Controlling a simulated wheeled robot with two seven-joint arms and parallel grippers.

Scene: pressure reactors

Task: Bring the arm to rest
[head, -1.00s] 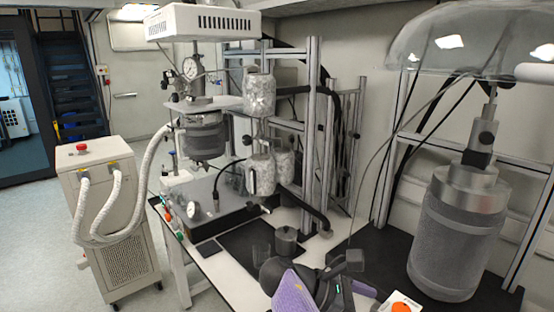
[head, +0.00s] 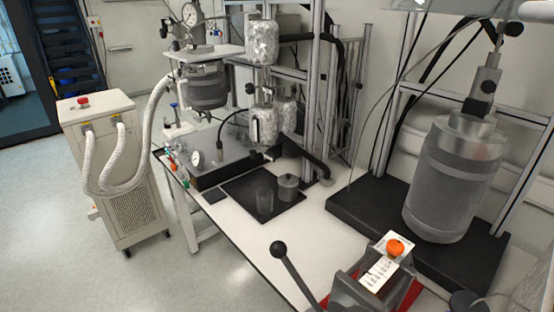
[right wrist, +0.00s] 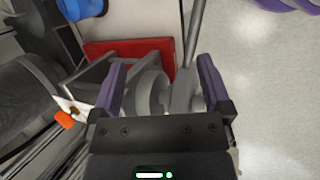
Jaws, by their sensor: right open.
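My right gripper (right wrist: 162,66) shows in the right wrist view with its two purple fingers wide apart. Nothing is clamped between them. Grey rounded parts of a device (right wrist: 150,88) show between and beyond the fingers; how far off they are I cannot tell. In the head view neither gripper is visible. My left gripper is in no view.
At the front stands a grey device (head: 352,291) with a red base (head: 412,294), orange knob (head: 395,247) and long black-knobbed lever (head: 295,274). A large grey vessel (head: 455,190) stands right.

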